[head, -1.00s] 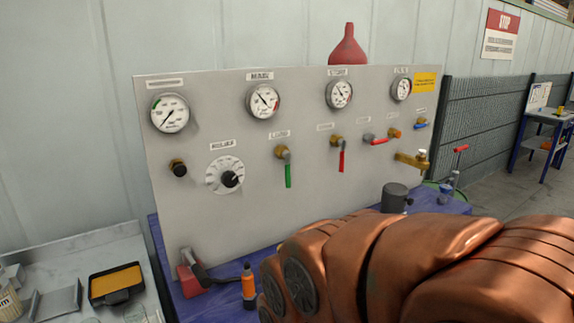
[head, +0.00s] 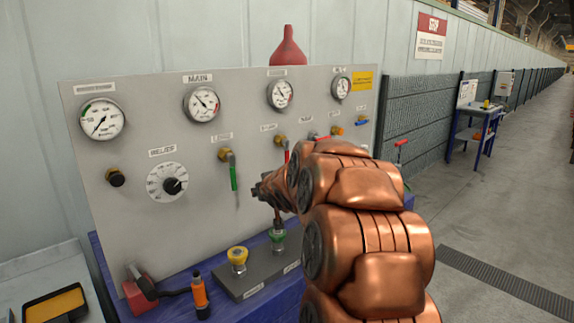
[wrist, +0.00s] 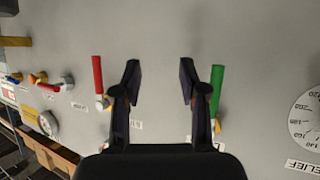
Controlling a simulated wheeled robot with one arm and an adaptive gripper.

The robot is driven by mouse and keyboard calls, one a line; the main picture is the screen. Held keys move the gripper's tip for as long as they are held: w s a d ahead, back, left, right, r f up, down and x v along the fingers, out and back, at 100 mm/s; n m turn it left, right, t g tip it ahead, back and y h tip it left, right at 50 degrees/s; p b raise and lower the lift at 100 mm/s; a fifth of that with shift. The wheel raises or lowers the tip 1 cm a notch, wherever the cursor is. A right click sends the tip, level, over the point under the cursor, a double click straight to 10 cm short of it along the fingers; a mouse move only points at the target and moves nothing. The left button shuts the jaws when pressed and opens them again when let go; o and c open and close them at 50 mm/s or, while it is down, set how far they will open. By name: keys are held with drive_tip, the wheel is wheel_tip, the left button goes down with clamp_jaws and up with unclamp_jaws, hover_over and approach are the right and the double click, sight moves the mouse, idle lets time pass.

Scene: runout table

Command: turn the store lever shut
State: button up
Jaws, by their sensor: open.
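The grey panel (head: 130,200) carries a green-handled lever (head: 233,172) hanging down, and a red-handled lever (head: 286,152) to its right, also hanging down and partly hidden by my arm. Farther right are a sideways red handle (head: 320,138) and a blue handle (head: 361,122). The small lever labels are too blurred to tell which is store. My gripper (head: 260,190) is open and faces the panel. In the wrist view my gripper (wrist: 160,75) is empty, with the green lever (wrist: 216,92) beyond the right finger and the red lever (wrist: 98,75) beyond the left finger.
A relief dial (head: 167,182) and several gauges sit on the panel. A red funnel (head: 288,48) is on top. Open floor lies right.

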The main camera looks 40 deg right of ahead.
sight(287, 156)
drive_tip(key=d+r+n+t+y, duration=0.2)
drive_tip(key=d+t, duration=0.4)
drive_tip(key=d, duration=1)
drive_tip(key=shift+p+x, duration=0.7)
drive_tip(key=shift+x, duration=3.35)
drive_tip(key=shift+a, duration=0.15)
drive_tip(key=shift+c, duration=0.4)
clamp_jaws()
drive_tip(key=shift+f, duration=0.1)
